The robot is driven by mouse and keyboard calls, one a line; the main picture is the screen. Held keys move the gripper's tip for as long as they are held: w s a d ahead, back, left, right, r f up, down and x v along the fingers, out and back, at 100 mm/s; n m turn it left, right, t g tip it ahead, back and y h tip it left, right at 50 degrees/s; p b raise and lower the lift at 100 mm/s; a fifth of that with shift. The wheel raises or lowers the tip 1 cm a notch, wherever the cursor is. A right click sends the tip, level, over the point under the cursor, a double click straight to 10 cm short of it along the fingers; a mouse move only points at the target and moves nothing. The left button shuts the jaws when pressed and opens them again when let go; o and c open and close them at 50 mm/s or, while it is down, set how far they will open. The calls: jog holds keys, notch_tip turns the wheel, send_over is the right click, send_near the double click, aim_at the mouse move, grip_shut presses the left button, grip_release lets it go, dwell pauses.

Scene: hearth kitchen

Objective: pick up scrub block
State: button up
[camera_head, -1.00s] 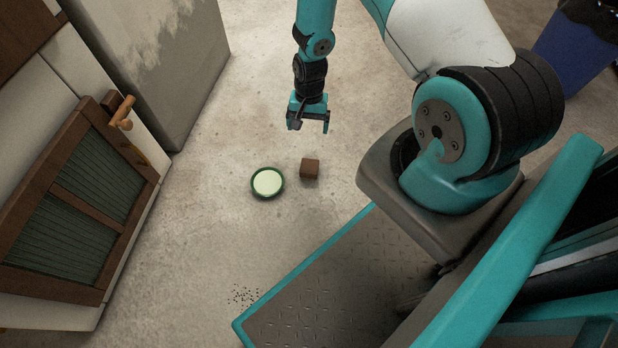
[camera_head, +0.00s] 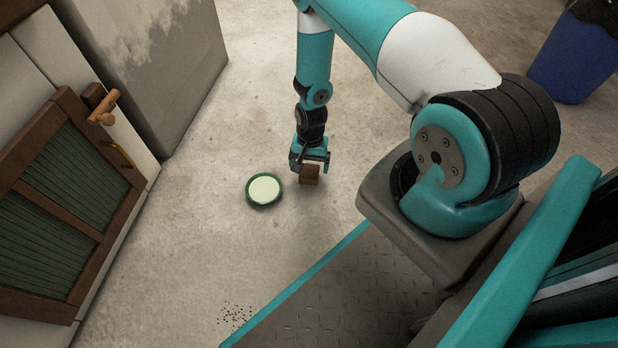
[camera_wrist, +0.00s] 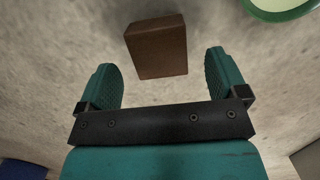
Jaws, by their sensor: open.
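The scrub block, a small brown block (camera_head: 309,176), rests on the floor just right of the green-rimmed dish. My gripper (camera_head: 311,166) is open above and close beside the block, partly in front of it in the head view. In the wrist view the brown block (camera_wrist: 157,48) lies ahead of the fingertips and roughly centred across the gap. The fingers of my gripper (camera_wrist: 163,70) are spread, with nothing held between them. I cannot tell the exact height of the fingers over the block.
A round green dish with a pale inside (camera_head: 263,190) sits left of the block; its edge also shows in the wrist view (camera_wrist: 275,14). Dark crumbs (camera_head: 236,315) lie on the floor. A cabinet (camera_head: 60,215) stands left, a blue bin (camera_head: 572,60) at upper right.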

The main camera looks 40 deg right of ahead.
aim_at(310, 171)
jog(key=f+b, duration=0.2)
jog(key=f, duration=0.1)
jog(key=f+b, duration=0.1)
jog(key=shift+s+a+f, duration=0.15)
jog(key=shift+s+a, duration=0.1)
jog(key=shift+s, duration=0.05)
jog(key=c, duration=1.1)
jog(key=shift+o, duration=0.2)
notch_tip(310, 171, up, 20)
jog(key=p, duration=1.2)
